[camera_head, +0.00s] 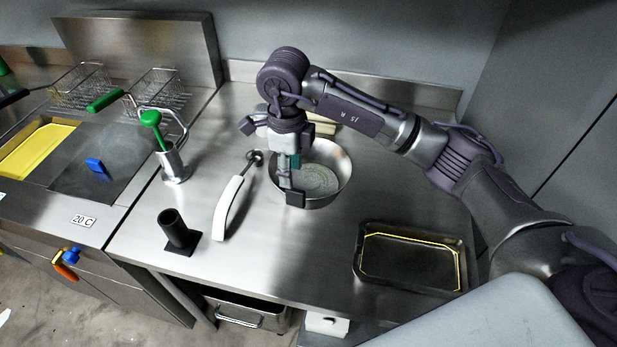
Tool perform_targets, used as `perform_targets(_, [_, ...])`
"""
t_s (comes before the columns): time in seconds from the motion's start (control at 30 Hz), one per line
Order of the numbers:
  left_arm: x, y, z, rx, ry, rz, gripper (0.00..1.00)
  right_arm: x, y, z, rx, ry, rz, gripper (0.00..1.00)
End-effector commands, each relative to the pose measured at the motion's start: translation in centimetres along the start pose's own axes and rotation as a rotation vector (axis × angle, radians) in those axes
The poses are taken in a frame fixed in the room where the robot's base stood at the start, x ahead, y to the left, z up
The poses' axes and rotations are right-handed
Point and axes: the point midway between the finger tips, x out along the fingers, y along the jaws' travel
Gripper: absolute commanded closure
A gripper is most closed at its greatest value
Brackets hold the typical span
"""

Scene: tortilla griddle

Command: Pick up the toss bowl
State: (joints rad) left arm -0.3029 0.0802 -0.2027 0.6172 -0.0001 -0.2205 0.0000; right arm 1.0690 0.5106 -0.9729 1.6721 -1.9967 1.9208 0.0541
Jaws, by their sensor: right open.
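The toss bowl (329,174) is a round steel bowl standing upright on the steel counter, with a pale greenish patch visible in its bottom. My right gripper (291,190) points down at the left side of the bowl and is open. Its fingers overlap the bowl's left rim in the picture; I cannot tell whether they touch it. The gripper and wrist hide part of the bowl's left and back edge. My left gripper is not in view.
A white-handled tool (230,206) lies left of the bowl. A black cylinder holder (176,232) and a steel holder with a green-handled tool (172,162) stand farther left. A dark tray (372,284) sits at right. Fryer baskets (157,98) are back left. The front-middle counter is clear.

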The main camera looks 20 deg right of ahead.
Motion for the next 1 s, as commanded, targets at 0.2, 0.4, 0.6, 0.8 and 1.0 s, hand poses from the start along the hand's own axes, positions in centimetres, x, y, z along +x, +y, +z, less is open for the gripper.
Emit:
perform_targets(0.2, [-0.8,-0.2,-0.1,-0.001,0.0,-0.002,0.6,2.3,0.0,0.0,0.0,-0.001,0.001,0.55])
perform_targets(0.4, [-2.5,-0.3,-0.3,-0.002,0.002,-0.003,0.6,4.0,0.0,-0.5,0.001,0.003,0.006,0.55])
perform_targets(0.6, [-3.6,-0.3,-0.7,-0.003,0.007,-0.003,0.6,7.0,-0.1,-0.7,0.001,0.0,0.003,0.55])
perform_targets(0.8, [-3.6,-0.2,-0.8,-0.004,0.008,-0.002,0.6,7.8,-0.1,-0.6,-0.001,-0.003,0.001,0.55])
perform_targets(1.0, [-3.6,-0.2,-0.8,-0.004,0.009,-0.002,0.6,7.7,-0.1,-0.6,-0.001,-0.003,0.001,0.7])
